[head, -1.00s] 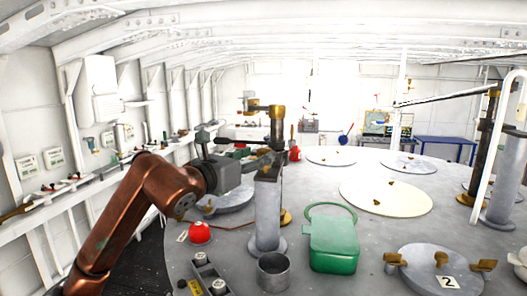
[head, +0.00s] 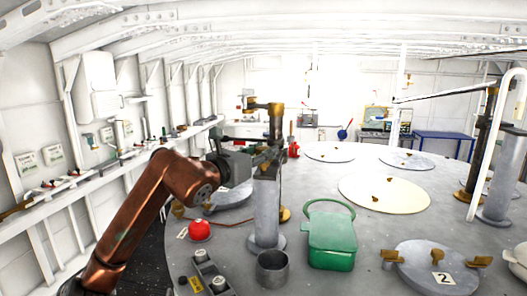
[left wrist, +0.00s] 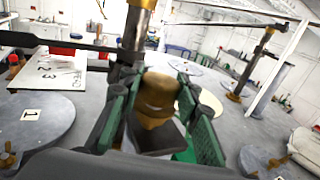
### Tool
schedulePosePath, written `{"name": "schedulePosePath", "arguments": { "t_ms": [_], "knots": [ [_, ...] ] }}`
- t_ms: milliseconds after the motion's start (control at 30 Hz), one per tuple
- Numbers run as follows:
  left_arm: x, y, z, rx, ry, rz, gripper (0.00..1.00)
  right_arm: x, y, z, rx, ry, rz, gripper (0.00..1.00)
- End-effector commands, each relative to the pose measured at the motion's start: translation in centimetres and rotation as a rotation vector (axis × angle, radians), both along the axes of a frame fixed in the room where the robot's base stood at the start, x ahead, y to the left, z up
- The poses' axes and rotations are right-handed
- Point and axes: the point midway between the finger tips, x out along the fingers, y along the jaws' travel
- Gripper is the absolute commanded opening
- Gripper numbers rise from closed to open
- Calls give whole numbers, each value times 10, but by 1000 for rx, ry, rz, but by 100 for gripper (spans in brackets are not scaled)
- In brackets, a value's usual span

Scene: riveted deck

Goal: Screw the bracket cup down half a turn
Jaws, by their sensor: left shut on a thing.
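The bracket cup (left wrist: 158,92) is a rounded brass piece at the middle of the left wrist view. My left gripper (head: 262,157) is at the upper part of a grey post (head: 266,205) in the head view. In the left wrist view its green-padded fingers stand on either side of the brass cup and are shut on it. In the head view the cup is mostly hidden by the gripper and post, so its thread and seating cannot be seen. A brass bracket arm (head: 265,105) tops the dark column above the post. My right gripper is not in view.
A green canister (head: 332,240) with a loop handle stands right of the post. An open grey cylinder (head: 272,268), a red knob (head: 200,230) and a switch box (head: 212,275) are in front and left. Round lids lie on the deck, one marked 2 (head: 440,265).

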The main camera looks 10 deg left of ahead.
Motion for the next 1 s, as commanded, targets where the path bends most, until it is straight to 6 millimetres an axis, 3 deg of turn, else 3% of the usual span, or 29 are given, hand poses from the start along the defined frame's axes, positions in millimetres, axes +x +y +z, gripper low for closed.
{"name": "schedulePosePath", "arguments": {
  "t_ms": [267, 567, 1000],
  "knots": [
    [0, 0, 0, 0, 0, 1, 6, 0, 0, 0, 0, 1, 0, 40],
    [0, 1, 1, -1, 1, -47, 6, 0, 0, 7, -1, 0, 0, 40],
    [2, 2, 4, -8, 4, -333, 6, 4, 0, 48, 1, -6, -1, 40]
  ]
}}
